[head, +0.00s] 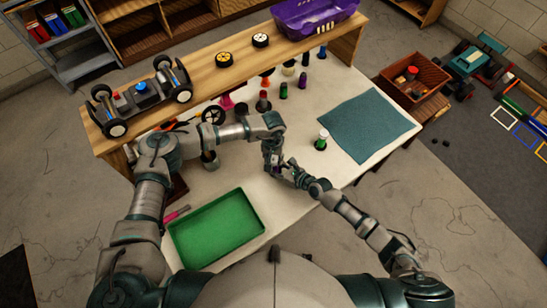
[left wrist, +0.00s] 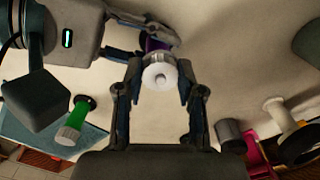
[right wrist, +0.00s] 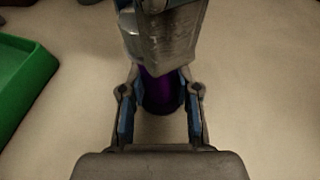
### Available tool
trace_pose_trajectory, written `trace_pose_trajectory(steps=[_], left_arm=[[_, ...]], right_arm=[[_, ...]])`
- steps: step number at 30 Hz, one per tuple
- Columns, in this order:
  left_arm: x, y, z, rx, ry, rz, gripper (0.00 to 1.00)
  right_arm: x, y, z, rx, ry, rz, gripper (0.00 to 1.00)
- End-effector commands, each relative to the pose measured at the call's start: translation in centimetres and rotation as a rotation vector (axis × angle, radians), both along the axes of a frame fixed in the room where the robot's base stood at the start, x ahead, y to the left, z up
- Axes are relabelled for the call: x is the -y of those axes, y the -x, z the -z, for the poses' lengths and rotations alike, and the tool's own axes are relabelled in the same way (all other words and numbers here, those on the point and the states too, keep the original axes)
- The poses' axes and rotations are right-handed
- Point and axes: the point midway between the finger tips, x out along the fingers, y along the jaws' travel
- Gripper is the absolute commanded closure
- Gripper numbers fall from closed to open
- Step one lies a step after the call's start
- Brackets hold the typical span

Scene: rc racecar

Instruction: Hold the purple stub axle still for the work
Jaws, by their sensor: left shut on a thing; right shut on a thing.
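The purple stub axle (right wrist: 160,95) is held above the pale table between my two grippers. My right gripper (right wrist: 161,88) is shut on its purple body, one finger on each side. In the left wrist view the purple part (left wrist: 154,44) shows behind a white round piece (left wrist: 160,75) with a small central tip. My left gripper (left wrist: 160,82) is shut on this white piece, with a finger on each side. In the head view the grippers meet near the table's middle, and the left gripper (head: 273,158) largely hides the axle.
An empty green tray (head: 215,230) lies at the front left. Wheels and small coloured parts stand under the wooden shelf (head: 215,85), which carries a car chassis (head: 140,95) and purple basket (head: 312,14).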

Motion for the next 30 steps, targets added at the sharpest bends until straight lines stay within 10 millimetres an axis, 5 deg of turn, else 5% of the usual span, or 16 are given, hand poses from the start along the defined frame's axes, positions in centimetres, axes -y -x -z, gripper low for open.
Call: trace_pose_trajectory(steps=[1, 2, 4, 17, 30], left_arm=[[-0.4, 0.1, 0.3, -0.005, -0.010, -0.002, 0.97], [-0.4, 0.1, 0.3, -0.005, -0.010, -0.002, 0.55], [-0.4, 0.1, 0.3, -0.004, -0.010, -0.002, 0.37], [-0.2, -0.1, -1.1, 0.002, -0.004, -0.002, 0.37], [-0.2, -0.3, -9.9, 0.000, -0.005, -0.003, 0.37]], right_arm=[[0.4, -0.4, -0.1, 0.003, 0.001, 0.008, 1.00], [0.4, -0.4, -0.1, 0.003, 0.001, 0.008, 1.00], [0.4, -0.4, -0.1, 0.004, 0.000, 0.008, 1.00], [0.1, 0.0, -0.1, 0.001, 0.000, 0.002, 1.00], [0.0, 0.0, 0.0, 0.001, -0.001, 0.000, 1.00]])
